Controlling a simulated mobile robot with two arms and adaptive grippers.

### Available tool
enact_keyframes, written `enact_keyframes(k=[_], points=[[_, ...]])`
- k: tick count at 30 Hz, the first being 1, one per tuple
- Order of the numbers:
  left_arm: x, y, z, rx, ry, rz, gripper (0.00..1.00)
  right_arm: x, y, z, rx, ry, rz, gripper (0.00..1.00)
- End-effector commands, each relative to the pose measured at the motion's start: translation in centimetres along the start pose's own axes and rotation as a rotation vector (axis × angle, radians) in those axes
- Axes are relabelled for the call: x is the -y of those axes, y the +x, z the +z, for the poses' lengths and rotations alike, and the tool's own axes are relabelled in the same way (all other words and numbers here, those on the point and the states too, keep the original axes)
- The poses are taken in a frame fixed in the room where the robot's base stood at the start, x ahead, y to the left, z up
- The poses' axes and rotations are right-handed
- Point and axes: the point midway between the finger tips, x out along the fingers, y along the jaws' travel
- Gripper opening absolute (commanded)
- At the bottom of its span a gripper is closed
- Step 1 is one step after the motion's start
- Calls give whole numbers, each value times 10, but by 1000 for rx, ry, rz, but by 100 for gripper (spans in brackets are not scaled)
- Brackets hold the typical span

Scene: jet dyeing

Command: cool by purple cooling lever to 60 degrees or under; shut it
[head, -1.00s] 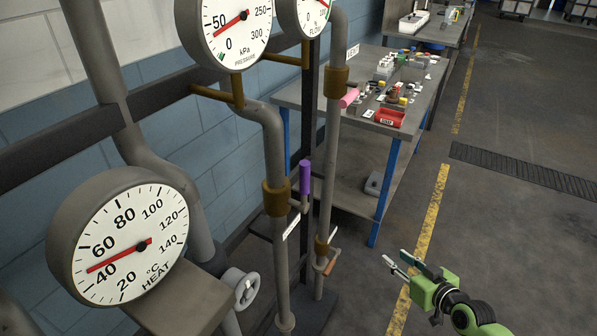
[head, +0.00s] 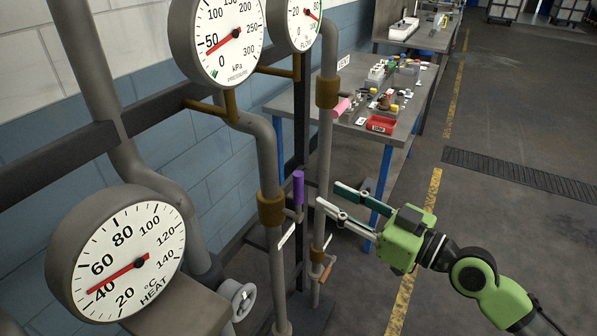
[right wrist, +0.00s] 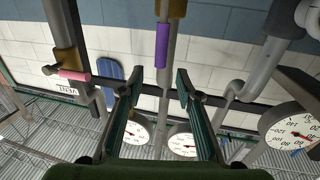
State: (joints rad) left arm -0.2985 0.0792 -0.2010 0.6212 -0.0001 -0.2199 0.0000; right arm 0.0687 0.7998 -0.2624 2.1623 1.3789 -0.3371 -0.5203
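The purple cooling lever (head: 298,187) stands upright on the pipe frame; its grip also shows in the right wrist view (right wrist: 162,45). The heat gauge (head: 120,255) has its red needle a little above 40, below 60. My right gripper (head: 329,194) is open and empty, to the right of the purple lever and apart from it, with a pipe beside the fingertips. In the right wrist view its two fingers (right wrist: 158,80) are spread, with the purple grip ahead between them. My left gripper is not in view.
A pressure gauge (head: 220,40) and a flow gauge (head: 304,18) sit above. A pink handle (head: 340,107) and an orange-brown handle (head: 327,271) are on the right pipe. A workbench (head: 345,125) with small items stands behind; open floor lies right.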

Motion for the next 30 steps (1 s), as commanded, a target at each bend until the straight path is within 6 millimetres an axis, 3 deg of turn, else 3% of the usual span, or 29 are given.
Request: enact_keyframes(k=[1, 6, 15, 21, 29, 30], points=[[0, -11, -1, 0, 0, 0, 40, 0, 10, -7, -4, 5, -1, 32], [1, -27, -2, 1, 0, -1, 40, 1, 41, -6, -3, 4, -1, 32], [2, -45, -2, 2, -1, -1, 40, 0, 87, -2, 1, 2, 0, 32], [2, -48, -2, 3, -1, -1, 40, 1, 98, 0, 2, 1, -2, 32], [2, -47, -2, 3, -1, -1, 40, 1, 99, 1, 2, 0, -1, 32], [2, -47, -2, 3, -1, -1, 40, 1, 99, 1, 2, 0, -1, 22]])
